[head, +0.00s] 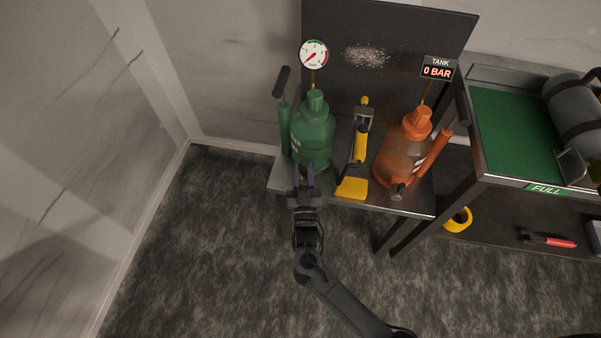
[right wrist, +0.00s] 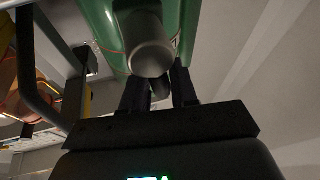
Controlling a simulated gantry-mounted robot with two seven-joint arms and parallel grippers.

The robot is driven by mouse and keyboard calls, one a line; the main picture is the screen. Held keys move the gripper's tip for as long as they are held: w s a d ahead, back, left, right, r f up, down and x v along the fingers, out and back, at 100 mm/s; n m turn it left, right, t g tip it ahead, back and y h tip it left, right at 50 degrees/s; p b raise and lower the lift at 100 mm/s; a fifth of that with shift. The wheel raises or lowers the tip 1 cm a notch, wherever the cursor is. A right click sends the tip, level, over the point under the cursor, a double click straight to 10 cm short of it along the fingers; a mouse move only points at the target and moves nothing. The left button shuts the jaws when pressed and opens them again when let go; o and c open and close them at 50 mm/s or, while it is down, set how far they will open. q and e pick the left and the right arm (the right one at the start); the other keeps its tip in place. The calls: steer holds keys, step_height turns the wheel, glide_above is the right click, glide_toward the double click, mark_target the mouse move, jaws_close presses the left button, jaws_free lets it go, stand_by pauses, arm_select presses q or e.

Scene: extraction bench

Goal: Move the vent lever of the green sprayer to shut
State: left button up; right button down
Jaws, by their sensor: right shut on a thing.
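The green sprayer (head: 314,131) stands upright at the left end of the dark bench, and its green body fills the top of the right wrist view (right wrist: 185,25). My right gripper (head: 303,174) is at the front of its lower body. In the right wrist view, my gripper's fingers (right wrist: 160,88) are shut on a small dark piece, which I take to be the vent lever, just below a grey round fitting (right wrist: 151,48). The lever is mostly hidden, so its angle cannot be told. My left gripper is not in view.
A round gauge (head: 314,54) is above the green sprayer. A yellow-handled tool (head: 360,142) stands between it and the orange sprayer (head: 402,150). A sign (head: 437,71) reads "TANK 0 BAR". A green-topped shelf (head: 515,137) marked "FULL" is at right. The floor in front is clear.

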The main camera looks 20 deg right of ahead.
steer(key=shift+s+d+m+h+b, duration=0.15)
steer(key=shift+m+h, duration=0.15)
steer(key=shift+m, duration=0.2)
steer(key=shift+d+m+h+b, duration=0.15)
steer(key=shift+m+h, duration=0.15)
steer(key=shift+m, duration=0.2)
steer(key=c, duration=1)
jaws_free()
